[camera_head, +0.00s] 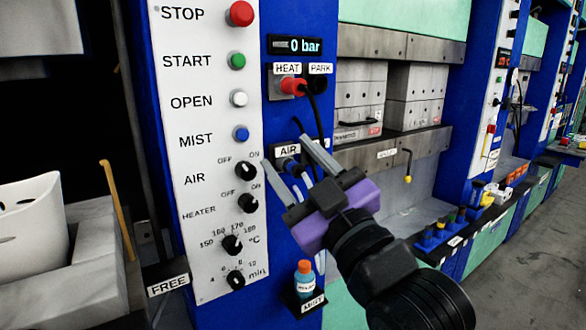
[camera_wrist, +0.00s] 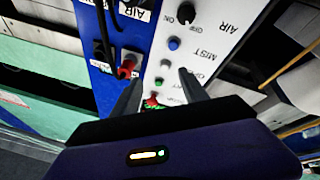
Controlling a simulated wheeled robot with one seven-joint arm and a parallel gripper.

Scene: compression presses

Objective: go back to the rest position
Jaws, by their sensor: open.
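My gripper (camera_head: 283,150) shows in the head view in front of the blue press column, with its two pale fingers spread apart and nothing between them. Its purple body and my dark wrist run to the lower right. In the wrist view my gripper (camera_wrist: 157,80) is open, with the white control panel (camera_wrist: 205,45) behind its fingers. The control panel (camera_head: 215,130) also stands left of the gripper in the head view. An AIR connector (camera_head: 288,150) sits close by the fingers; I cannot tell whether they touch it.
A red HEAT plug (camera_head: 293,86) with a black cable is above the gripper. A blue bottle (camera_head: 304,278) stands in a holder below it. A white bin (camera_head: 32,235) is at far left. Steel mould blocks (camera_head: 414,95) sit in the press at right. Grey floor (camera_head: 525,270) is free at lower right.

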